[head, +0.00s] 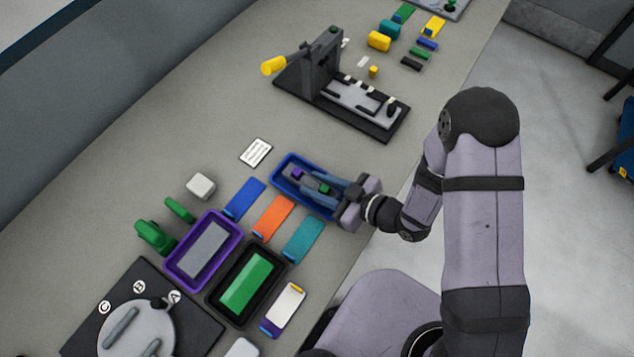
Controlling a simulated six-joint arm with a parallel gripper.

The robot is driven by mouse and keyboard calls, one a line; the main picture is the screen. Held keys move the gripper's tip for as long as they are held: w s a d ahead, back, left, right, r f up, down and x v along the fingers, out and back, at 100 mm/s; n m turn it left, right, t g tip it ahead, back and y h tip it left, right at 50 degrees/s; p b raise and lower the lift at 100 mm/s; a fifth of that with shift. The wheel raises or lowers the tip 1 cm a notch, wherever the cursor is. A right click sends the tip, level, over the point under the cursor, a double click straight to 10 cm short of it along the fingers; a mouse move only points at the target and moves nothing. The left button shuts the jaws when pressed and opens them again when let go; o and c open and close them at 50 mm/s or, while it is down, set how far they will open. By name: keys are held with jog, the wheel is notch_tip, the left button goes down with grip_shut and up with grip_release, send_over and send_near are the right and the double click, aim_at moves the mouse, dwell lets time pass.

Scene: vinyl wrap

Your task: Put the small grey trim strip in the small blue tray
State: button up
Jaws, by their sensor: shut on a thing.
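The small blue tray (277,173) lies at the middle of the bench, by its right-hand edge. My gripper (312,184) reaches into or just over this tray from the right, its two bluish fingers pointing left. It is shut on the small grey trim strip (309,181), which shows only partly between the fingers. A purple bit (297,173) and a green bit (325,189) show at the strip; I cannot tell whether they belong to it. Whether the strip touches the tray floor is unclear.
Blue, orange (273,217) and teal (303,239) pieces lie below the tray. A purple tray (171,262) holds a larger grey panel; a black tray (215,297) holds a green block. A lever press (325,70) stands above. A white card (256,152) lies left of the tray.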

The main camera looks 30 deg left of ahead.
jog(key=shift+f, duration=0.1)
jog(key=shift+f, duration=0.1)
jog(key=o, duration=0.8)
jog(key=shift+r, duration=0.25)
jog(key=shift+d, duration=0.3)
jog(key=b+v, duration=0.2)
jog(key=v, duration=0.7)
jog(key=shift+d+r, duration=0.2)
jog(key=shift+d, duration=0.1)
jog(key=shift+v, duration=0.9)
